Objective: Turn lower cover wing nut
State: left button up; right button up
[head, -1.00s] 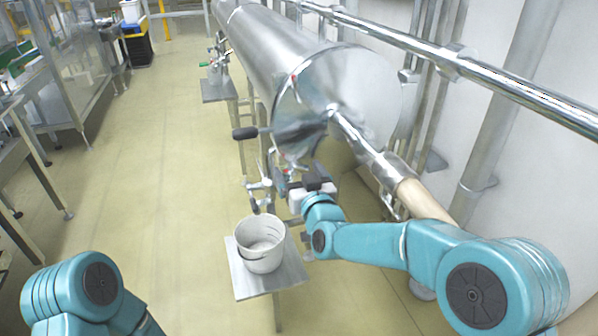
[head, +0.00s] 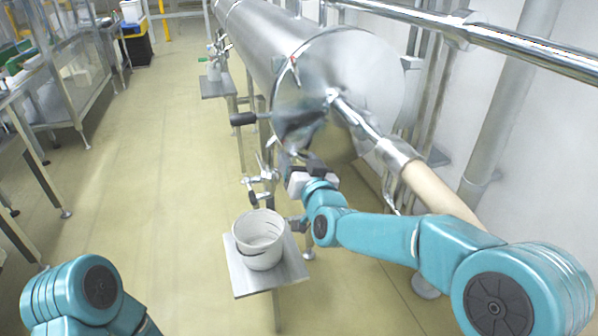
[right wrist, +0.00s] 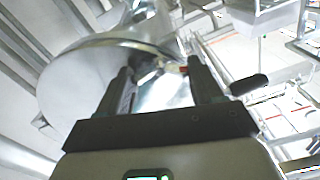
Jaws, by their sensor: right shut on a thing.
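The shiny steel cylinder's round end cover (head: 368,75) faces me in the head view, with a pipe joined near its middle. My right gripper (head: 298,160) is at the cover's lower edge. In the right wrist view its two dark fingers (right wrist: 159,68) stand on either side of a small shiny metal fitting (right wrist: 148,70) at the rim, apparently the lower wing nut. The gripper is shut on it. The fitting is blurred there and hidden by the gripper in the head view. My left arm shows at bottom left; its gripper is out of view.
A white bucket (head: 260,252) stands on a small metal shelf (head: 240,285) just below my right gripper. A dark handle (head: 243,119) sticks out left of the cylinder. A steel rail (head: 520,65) runs along the right wall. The floor to the left is open.

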jog(key=m+b, duration=0.2)
jog(key=b, duration=0.1)
jog(key=m+b, duration=0.6)
jog(key=shift+f, duration=0.25)
jog(key=m+b, duration=0.2)
jog(key=m, duration=0.1)
jog(key=shift+r+m+b, duration=0.1)
jog(key=shift+m+b, duration=0.2)
jog(key=shift+m, duration=0.1)
jog(key=shift+r+m+b, duration=0.15)
jog(key=shift+m+b, duration=0.55)
jog(key=shift+m, duration=0.7)
jog(key=o, duration=1)
jog(key=shift+o, duration=0.2)
